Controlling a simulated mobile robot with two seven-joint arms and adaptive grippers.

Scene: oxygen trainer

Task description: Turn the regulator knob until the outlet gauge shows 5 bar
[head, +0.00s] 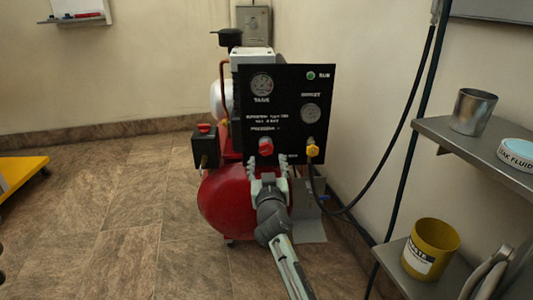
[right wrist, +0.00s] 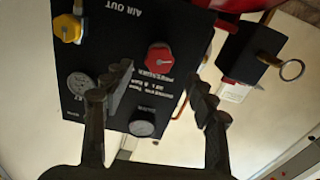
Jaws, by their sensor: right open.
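The red regulator knob (head: 265,147) sits low on the black panel (head: 285,85) of a red compressor. It also shows in the right wrist view (right wrist: 159,58), upside down. The outlet gauge (head: 310,113) is at the panel's right; its needle is too small to read. In the right wrist view this gauge (right wrist: 80,84) is partly beside a finger. My right gripper (head: 268,168) is open, just below the knob in the head view. In the right wrist view its fingers (right wrist: 163,100) are spread, with the knob beyond and between them, apparently not touched. My left gripper is out of view.
The tank gauge (head: 262,84) and a green lamp (head: 311,75) are higher on the panel. A yellow fitting (head: 312,149) with a hose is right of the knob. A grey shelf (head: 450,140) stands at the right. The floor at left is mostly free.

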